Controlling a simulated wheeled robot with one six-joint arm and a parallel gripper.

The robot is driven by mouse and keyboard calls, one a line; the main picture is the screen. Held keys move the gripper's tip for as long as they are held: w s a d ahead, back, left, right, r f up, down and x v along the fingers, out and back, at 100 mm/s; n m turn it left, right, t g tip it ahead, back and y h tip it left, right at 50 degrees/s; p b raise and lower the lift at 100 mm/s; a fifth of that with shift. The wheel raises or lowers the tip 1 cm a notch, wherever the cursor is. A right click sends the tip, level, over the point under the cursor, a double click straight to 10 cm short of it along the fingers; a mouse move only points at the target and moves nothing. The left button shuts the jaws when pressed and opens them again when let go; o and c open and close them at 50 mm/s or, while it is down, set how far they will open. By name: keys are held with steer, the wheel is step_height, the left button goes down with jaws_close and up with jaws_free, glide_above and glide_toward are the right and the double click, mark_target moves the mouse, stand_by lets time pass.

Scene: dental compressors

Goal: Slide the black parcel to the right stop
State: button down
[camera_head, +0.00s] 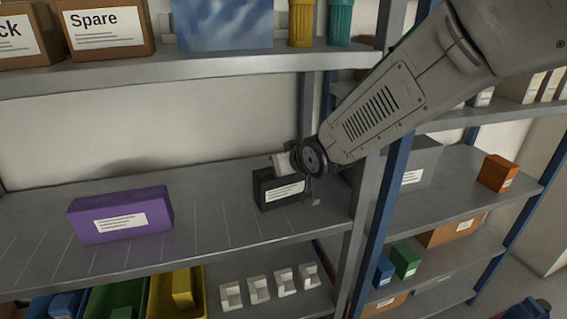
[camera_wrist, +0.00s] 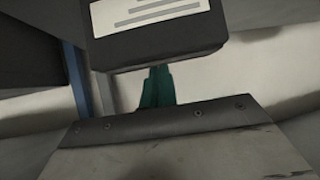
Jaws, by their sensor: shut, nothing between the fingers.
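The black parcel (camera_head: 279,190), a box with a white label, stands on the middle shelf near its right end. It fills the upper part of the wrist view (camera_wrist: 160,45). My gripper (camera_wrist: 158,84) shows there as two teal fingers close together, with nothing between them. Their tips end at the parcel's lower edge in that view; I cannot tell whether they touch it. In the head view my wrist is just above and right of the parcel, and the fingers are hidden. A small grey piece (camera_head: 314,200) is beside the parcel's right side; I cannot tell whether it is the right stop.
A purple parcel (camera_head: 120,214) stands on the left of the same shelf (camera_head: 205,246), with free marked surface between the two. A grey upright (camera_head: 363,200) and a blue post (camera_head: 382,215) rise on the right. Bins and white brackets (camera_head: 258,289) are below.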

steer(key=shift+s+d+f, duration=0.3)
steer(key=shift+s+f, duration=0.2)
steer(key=shift+s, duration=0.1)
steer(key=shift+f, duration=0.1)
steer(key=shift+w+a+r, duration=0.1)
steer(key=shift+w+r, duration=0.05)
steer(key=shift+r, duration=0.7)
steer(key=shift+s+d+r, duration=0.1)
steer(key=shift+s+d, duration=0.1)
steer(key=shift+s, duration=0.05)
steer(key=s+d, duration=0.5)
steer(key=s, duration=0.5)
steer(key=w+a, duration=0.2)
steer(key=w, duration=0.2)
steer(key=w+a, duration=0.2)
steer(key=w, duration=0.2)
steer(key=w+a, duration=0.1)
steer(key=w, duration=0.3)
steer(key=shift+a+f, duration=0.35)
steer(key=shift+a, duration=0.05)
steer(key=shift+f, duration=0.35)
